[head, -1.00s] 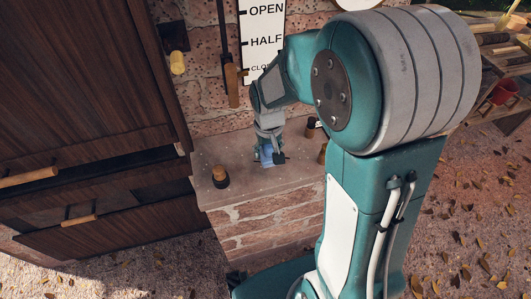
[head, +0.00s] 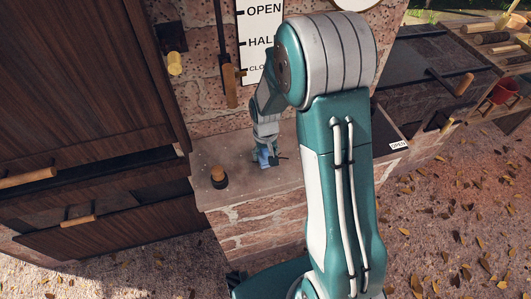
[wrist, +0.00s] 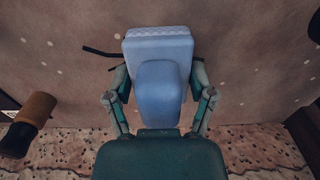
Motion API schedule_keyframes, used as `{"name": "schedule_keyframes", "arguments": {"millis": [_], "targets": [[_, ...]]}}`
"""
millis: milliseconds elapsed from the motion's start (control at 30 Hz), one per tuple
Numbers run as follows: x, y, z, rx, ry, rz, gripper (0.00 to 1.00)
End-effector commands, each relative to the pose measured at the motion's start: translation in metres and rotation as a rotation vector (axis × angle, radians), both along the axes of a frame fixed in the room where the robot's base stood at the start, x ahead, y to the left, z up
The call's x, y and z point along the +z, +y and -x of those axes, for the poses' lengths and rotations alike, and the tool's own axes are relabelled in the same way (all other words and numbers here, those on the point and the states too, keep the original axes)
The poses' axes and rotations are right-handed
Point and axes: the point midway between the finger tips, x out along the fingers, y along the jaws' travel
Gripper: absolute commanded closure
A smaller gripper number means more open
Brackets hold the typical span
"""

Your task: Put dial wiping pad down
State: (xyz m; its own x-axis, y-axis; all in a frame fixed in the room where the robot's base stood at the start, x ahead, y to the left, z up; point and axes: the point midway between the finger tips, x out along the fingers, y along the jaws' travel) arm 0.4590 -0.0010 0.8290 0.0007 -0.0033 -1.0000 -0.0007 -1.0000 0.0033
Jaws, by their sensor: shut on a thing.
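The dial wiping pad (wrist: 158,47) is a light blue block with a rounded blue grip. It fills the middle of the wrist view. My gripper (wrist: 158,85) is shut on the grip, with one finger on each side. In the head view the pad (head: 264,158) shows as a small blue patch under my gripper (head: 268,155), low over the stone ledge (head: 240,190). I cannot tell whether the pad touches the ledge. My arm hides part of the ledge to the right.
A dark-based knob with a wooden top (head: 218,175) stands on the ledge left of my gripper. A wooden-handled lever (head: 229,85) and a sign (head: 260,40) are on the brick wall behind. Dark wooden drawers (head: 100,225) stand at left. The ledge's front left is clear.

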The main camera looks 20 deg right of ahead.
Motion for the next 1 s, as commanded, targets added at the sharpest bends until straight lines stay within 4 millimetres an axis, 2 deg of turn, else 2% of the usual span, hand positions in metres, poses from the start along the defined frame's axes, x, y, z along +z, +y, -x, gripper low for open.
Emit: {"name": "schedule_keyframes", "arguments": {"millis": [133,167,200,667,767,1000], "targets": [[-0.003,0.0,0.0,0.0,0.002,0.0,0.67],[-0.002,0.0,0.0,0.0,0.001,0.0,0.16],[-0.002,0.0,0.0,0.0,0.001,0.0,0.0],[0.0,0.0,0.0,0.0,0.0,0.0,0.0],[0.009,0.0,0.0,0.0,-0.002,0.0,0.0],[0.057,0.0,-0.001,0.0,-0.005,0.0,0.0]]}}
